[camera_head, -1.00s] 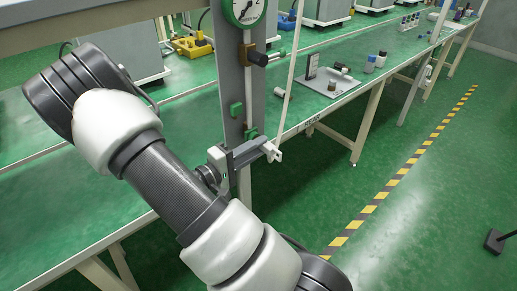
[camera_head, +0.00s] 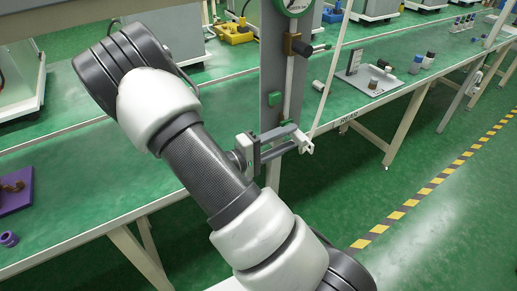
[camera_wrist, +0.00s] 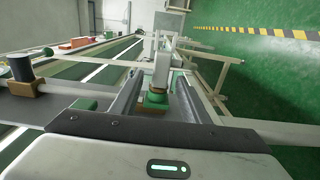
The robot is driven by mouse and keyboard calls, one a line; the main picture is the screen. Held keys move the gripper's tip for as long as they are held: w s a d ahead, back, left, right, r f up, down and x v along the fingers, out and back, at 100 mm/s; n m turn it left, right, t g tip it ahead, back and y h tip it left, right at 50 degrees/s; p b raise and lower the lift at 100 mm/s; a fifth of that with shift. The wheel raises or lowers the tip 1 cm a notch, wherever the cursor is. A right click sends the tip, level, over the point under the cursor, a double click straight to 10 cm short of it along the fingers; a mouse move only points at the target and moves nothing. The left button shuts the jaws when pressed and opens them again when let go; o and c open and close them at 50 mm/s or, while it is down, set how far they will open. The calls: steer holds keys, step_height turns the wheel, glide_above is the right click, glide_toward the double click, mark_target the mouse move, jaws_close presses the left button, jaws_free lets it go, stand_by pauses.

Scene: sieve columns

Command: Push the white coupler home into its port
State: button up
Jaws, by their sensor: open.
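A white coupler-like block (camera_head: 305,144) sits at the tips of my gripper (camera_head: 288,141), low in front of the grey upright column (camera_head: 272,75). A thin white tube (camera_head: 332,77) rises from beside it. In the wrist view my gripper (camera_wrist: 156,88) has its two dark fingers apart. A pale block (camera_wrist: 161,66) shows just beyond and between the fingertips, and a green fitting (camera_wrist: 155,98) with a brass-coloured part lies between the fingers. I cannot tell whether the fingers touch either, or whether the block is seated in a port.
A valve with a green-tipped handle (camera_head: 300,46) and a round gauge (camera_head: 294,3) are on the column above. A purple tray (camera_head: 14,190) lies on the bench at left. Small bottles (camera_head: 429,60) stand farther right. The green floor at right is clear.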

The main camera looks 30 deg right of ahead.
steer(key=s+a+p, duration=0.1)
steer(key=a, duration=1.5)
steer(key=shift+s, duration=0.2)
